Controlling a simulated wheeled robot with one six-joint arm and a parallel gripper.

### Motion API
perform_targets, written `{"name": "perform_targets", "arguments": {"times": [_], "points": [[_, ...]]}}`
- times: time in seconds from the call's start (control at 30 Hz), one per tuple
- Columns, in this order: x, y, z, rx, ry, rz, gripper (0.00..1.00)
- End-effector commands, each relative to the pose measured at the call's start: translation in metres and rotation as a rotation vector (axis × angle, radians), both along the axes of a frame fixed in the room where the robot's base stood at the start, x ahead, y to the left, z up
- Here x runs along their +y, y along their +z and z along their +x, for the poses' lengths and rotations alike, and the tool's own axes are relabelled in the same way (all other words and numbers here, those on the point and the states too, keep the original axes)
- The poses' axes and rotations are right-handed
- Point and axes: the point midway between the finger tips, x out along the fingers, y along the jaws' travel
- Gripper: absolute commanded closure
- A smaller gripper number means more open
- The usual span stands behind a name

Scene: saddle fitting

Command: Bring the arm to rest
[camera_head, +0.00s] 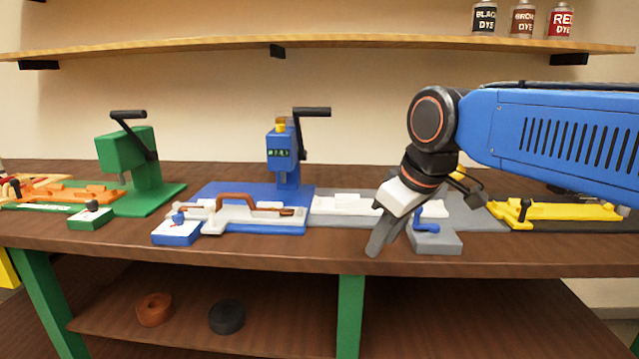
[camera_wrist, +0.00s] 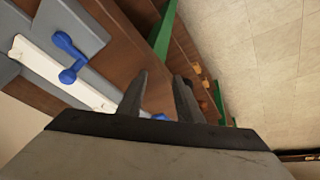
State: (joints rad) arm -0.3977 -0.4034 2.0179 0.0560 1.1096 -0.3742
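My gripper (camera_head: 378,240) hangs from my blue arm at the right in the head view, pointing down over the front edge of the bench beside the grey fixture. In the wrist view the two dark fingers (camera_wrist: 160,92) stand apart with nothing seen between them, so it is open and empty. The grey fixture (camera_head: 436,242) with a blue handle (camera_head: 430,213) lies just right of the fingertips. The wrist view shows a blue handle (camera_wrist: 68,58) on a white strip (camera_wrist: 60,75), left of the fingers and apart from them.
A blue press (camera_head: 285,150) with a fixture holding a brown handle (camera_head: 245,202) stands left of centre. A green press (camera_head: 125,155) stands farther left, and a yellow fixture (camera_head: 565,211) lies at right. A shelf (camera_head: 350,42) with dye bottles runs above. The bench's front strip (camera_head: 335,250) is bare.

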Motion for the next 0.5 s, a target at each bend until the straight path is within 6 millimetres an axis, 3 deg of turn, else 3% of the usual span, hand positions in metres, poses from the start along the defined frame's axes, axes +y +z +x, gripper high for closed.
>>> {"name": "perform_targets", "arguments": {"times": [0.03,0.2,0.4,0.5], "points": [[-0.023,-0.013,-0.012,0.003,-0.068,0.007,0.68],[-0.083,-0.060,-0.052,0.017,-0.285,0.031,0.68],[-0.136,-0.120,-0.104,0.028,-0.528,0.063,0.68],[-0.153,-0.146,-0.126,0.030,-0.622,0.075,0.68]]}}
